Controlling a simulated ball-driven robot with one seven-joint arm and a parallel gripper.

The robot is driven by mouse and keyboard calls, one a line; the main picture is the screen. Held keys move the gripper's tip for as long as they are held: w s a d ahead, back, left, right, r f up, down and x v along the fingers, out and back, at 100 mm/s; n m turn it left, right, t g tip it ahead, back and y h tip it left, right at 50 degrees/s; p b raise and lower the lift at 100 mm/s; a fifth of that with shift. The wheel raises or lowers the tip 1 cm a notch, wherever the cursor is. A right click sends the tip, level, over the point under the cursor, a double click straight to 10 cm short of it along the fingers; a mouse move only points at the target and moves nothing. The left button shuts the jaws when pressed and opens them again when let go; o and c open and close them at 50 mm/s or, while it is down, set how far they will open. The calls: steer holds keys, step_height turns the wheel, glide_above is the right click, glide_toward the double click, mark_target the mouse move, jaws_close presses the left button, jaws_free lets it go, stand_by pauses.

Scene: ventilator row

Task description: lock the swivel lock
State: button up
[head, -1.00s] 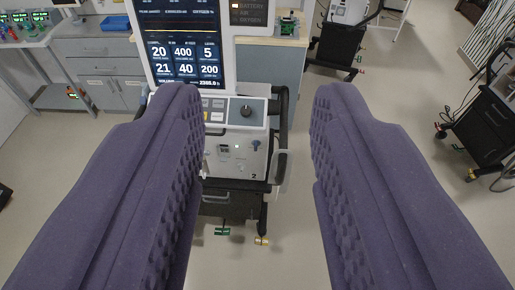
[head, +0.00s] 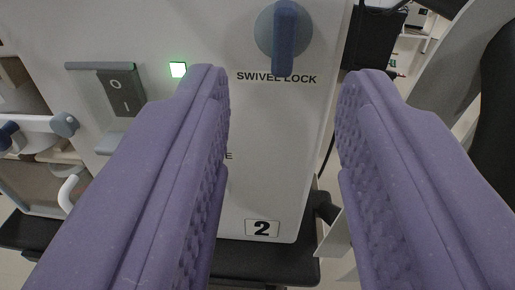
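The swivel lock (head: 284,38) is a blue lever knob on a grey-blue round base, at the top of the white panel (head: 262,140). Its lever points straight down in the picture, over the printed label "SWIVEL LOCK" (head: 276,78). My gripper (head: 283,80) is open, with its two purple ribbed fingers wide apart and nothing between them. In the picture the knob lies just above and between the fingertips. I see no contact between fingers and knob.
A dark ledge (head: 265,262) runs below. A dark curved bar (head: 494,95) stands at the right.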

mark_target(283, 45)
steer(key=w+b, duration=0.1)
steer(key=w, duration=0.2)
steer(key=w+b, duration=0.1)
steer(key=w, duration=0.3)
steer(key=shift+w+f, duration=0.2)
steer(key=shift+w, duration=0.05)
jaws_close()
